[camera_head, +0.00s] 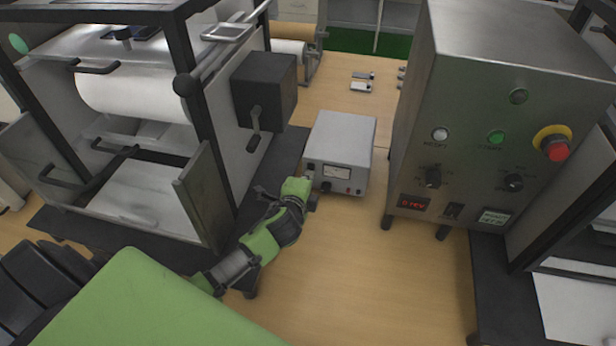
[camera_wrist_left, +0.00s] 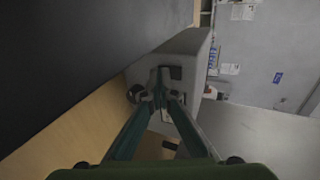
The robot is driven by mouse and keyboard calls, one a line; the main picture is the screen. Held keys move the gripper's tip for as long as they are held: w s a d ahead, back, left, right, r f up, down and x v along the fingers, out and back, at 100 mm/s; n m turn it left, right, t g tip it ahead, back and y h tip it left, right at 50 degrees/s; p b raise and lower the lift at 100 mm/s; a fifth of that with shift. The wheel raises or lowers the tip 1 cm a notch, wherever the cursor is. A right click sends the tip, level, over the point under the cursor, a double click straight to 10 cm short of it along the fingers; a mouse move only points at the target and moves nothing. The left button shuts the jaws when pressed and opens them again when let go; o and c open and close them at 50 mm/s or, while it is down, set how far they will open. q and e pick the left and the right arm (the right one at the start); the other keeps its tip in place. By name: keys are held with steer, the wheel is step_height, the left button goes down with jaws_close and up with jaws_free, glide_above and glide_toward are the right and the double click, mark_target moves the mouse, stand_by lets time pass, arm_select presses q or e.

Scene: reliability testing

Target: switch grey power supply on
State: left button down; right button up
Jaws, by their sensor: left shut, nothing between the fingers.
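The grey power supply (camera_head: 343,140) is a small box on the wooden table, with a meter (camera_head: 336,172) and small knobs on its front. My left gripper (camera_head: 312,200) is right in front of its lower left front and hides part of that face. In the left wrist view the power supply (camera_wrist_left: 188,62) lies straight ahead, and the gripper (camera_wrist_left: 160,92) is shut and empty with its fingertips close to the front panel. I cannot tell whether the fingertips touch it. The power switch is not clearly visible. My right gripper is not in view.
A large metal control box (camera_head: 490,110) with buttons, knobs and a red stop button (camera_head: 556,148) stands to the right. A framed machine with a white roll (camera_head: 140,97) and a black box (camera_head: 264,90) stands to the left. The table front (camera_head: 370,270) is clear.

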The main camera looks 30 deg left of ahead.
arm_select(q)
steer(key=f+b, duration=0.1)
steer(key=b, duration=0.1)
steer(key=shift+w+t+b, duration=0.25)
steer(key=shift+t+b, duration=0.1)
steer(key=shift+t, duration=0.05)
steer(key=shift+r+p, duration=0.4)
steer(key=shift+r, duration=0.15)
steer(key=shift+r+p, duration=0.7)
steer(key=shift+p, duration=0.2)
steer(key=shift+a, duration=0.1)
